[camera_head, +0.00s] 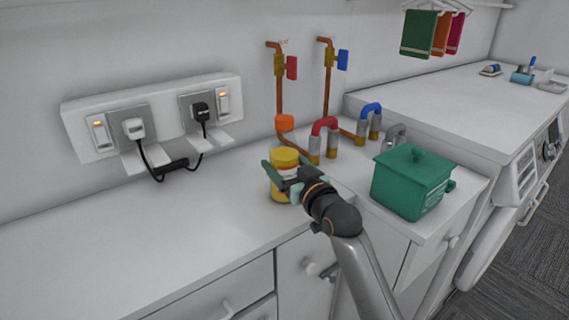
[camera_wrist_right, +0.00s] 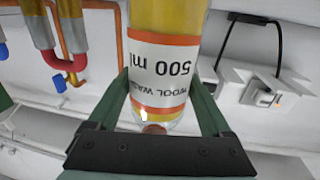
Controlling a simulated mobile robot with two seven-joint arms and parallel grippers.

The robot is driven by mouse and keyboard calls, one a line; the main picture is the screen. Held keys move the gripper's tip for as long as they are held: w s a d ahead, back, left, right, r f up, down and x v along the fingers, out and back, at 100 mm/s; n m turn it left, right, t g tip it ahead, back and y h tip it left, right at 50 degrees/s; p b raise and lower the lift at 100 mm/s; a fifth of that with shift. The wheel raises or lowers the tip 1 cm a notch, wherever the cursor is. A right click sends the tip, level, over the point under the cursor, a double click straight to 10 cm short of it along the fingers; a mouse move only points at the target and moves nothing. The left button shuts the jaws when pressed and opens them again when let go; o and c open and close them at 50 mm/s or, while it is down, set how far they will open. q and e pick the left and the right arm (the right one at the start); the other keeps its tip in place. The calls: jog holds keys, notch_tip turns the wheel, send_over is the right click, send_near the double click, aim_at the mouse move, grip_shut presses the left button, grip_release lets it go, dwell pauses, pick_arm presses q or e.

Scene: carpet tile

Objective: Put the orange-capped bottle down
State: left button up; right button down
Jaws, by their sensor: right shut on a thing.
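The orange-capped bottle (camera_head: 279,190) is upright on or just above the white counter; I cannot tell whether its base touches. It holds yellow liquid, and its orange cap (camera_head: 284,123) shows above a clear upper part. In the right wrist view the bottle (camera_wrist_right: 162,65) appears upside down, with a white, orange-banded label reading "500 ml". My right gripper (camera_head: 283,178) is shut around the bottle's sides, with green fingers on either side in the wrist view (camera_wrist_right: 160,88). The fingers hide part of the label in the head view. My left gripper is not in view.
Copper pipes with red and blue valves (camera_head: 291,67) and bent pipe pieces (camera_head: 325,125) stand behind the bottle. A green lidded pot (camera_head: 410,182) is to the right. A socket panel (camera_head: 155,112) with cables is at left. The counter (camera_head: 150,245) front left is clear.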

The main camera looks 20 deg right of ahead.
grip_release()
jog(key=shift+s+r, duration=0.1)
jog(key=shift+s, duration=0.05)
jog(key=s+d, duration=0.2)
jog(key=s, duration=0.9)
jog(key=shift+s+d, duration=0.15)
jog(key=shift+s, duration=0.15)
